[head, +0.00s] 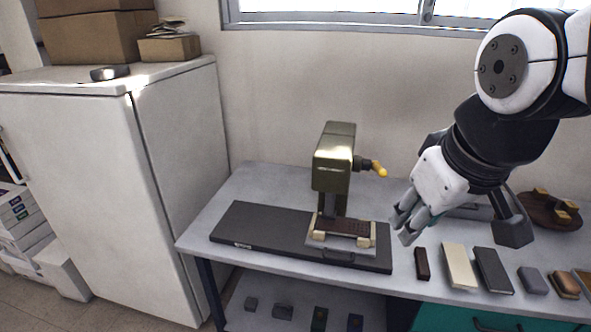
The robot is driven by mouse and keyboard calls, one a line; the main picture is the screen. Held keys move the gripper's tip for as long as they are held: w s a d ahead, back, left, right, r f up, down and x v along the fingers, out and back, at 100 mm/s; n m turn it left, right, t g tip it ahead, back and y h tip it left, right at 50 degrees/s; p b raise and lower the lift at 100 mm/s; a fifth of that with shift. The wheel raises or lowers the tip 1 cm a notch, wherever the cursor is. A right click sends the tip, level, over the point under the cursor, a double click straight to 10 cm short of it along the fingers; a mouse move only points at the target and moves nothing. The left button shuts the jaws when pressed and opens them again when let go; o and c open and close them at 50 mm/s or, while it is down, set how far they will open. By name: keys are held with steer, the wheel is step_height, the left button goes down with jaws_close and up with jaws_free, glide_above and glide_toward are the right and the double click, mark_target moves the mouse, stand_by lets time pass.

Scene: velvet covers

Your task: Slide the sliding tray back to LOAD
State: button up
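A dark base plate (262,226) lies on the grey table, with small pale lettering at its left front that is too small to read. An olive-green press (335,160) with a yellow-tipped handle (379,168) stands behind it. The sliding tray (316,236), pale with a dark brown piece (343,226) on it, sits on the right part of the plate, under and in front of the press head. A thin handle shows at its front. My gripper (402,226) is just right of the tray, above the table and apart from it. Its grey fingers point down-left and look close together; their gap is unclear.
Several small blocks and books, including a cream one (459,266), lie along the table's front right. A brown round dish (548,211) stands at the back right. A white cabinet (75,185) stands left. The plate's left part is bare.

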steer(key=w+a+f+n+g+b, duration=0.1)
steer(key=w+f+n+b, duration=0.45)
steer(key=w+f, duration=0.75)
steer(key=n+g+b, duration=0.2)
steer(key=n+b, duration=0.2)
steer(key=n, duration=0.2)
glide_toward(339, 258)
steer(key=f, duration=0.5)
steer(key=w+f, duration=0.1)
steer(key=f, duration=0.2)
steer(key=shift+b, duration=0.35)
jaws_close()
